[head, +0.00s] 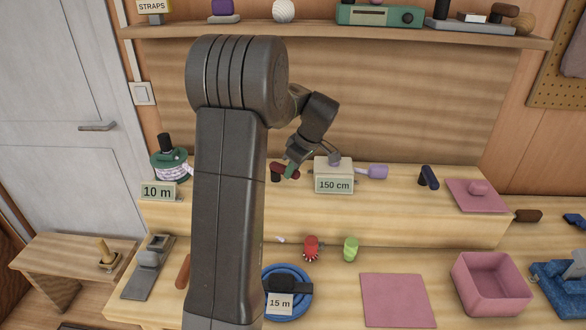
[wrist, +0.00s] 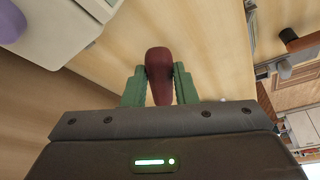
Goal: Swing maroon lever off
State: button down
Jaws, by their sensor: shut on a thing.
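The maroon lever (wrist: 158,66) is between the green fingers of my gripper (wrist: 159,85) in the wrist view, and the gripper is shut on it. In the head view the maroon lever (head: 278,168) shows at the left side of the beige box labelled "150 cm" (head: 333,164), on the raised bench step. My gripper (head: 290,168) comes down over it there, and its fingers partly hide the lever. The lever's mount is hard to make out.
A lavender handle (head: 377,172) sticks out on the box's right. A dark blue lever (head: 428,178) and a pink mat (head: 477,195) lie further right. A green reel (head: 169,163) stands left. Red (head: 311,248) and green (head: 350,249) pieces stand below, near a pink crate (head: 491,285).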

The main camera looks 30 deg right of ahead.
jog(key=c, duration=1.2)
grip_release()
jog(key=shift+o, duration=0.2)
jog(key=v, duration=1.3)
jog(key=shift+s+r+b, duration=0.2)
jog(key=shift+r+b, duration=0.15)
jog(key=shift+b, duration=0.05)
jog(key=shift+d, duration=0.1)
jog(key=x, duration=1.3)
jog(key=shift+w+f+p, duration=0.25)
jog(key=shift+f+p, duration=0.1)
jog(key=shift+p, duration=0.05)
